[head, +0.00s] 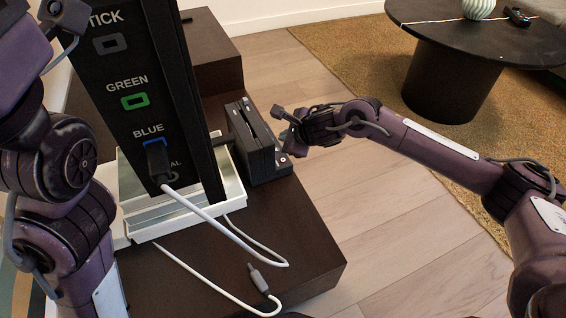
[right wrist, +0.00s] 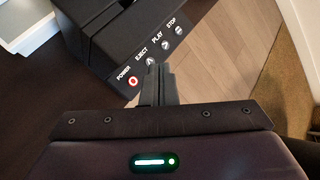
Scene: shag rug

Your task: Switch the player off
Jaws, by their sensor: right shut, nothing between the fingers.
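The player (head: 262,150) is a black box on the dark wooden bench, with a slot along its top. In the right wrist view its front panel (right wrist: 115,50) carries buttons marked POWER, EJECT, PLAY and STOP. The POWER button (right wrist: 133,82) has a red-lit ring. My right gripper (head: 287,140) is at the player's front edge, shut and empty. In the right wrist view its fingertips (right wrist: 152,70) are just right of the POWER button, near the EJECT button (right wrist: 150,61); I cannot tell whether they touch. My left arm is at the left; its fingers are not clearly visible.
A tall black panel (head: 118,75) marked GREEN and BLUE stands in a white tray (head: 232,190) left of the player. A white cable is plugged in at BLUE. A loose grey plug (head: 258,278) lies on the bench (head: 300,250). A round black table (head: 440,35) stands at the back right.

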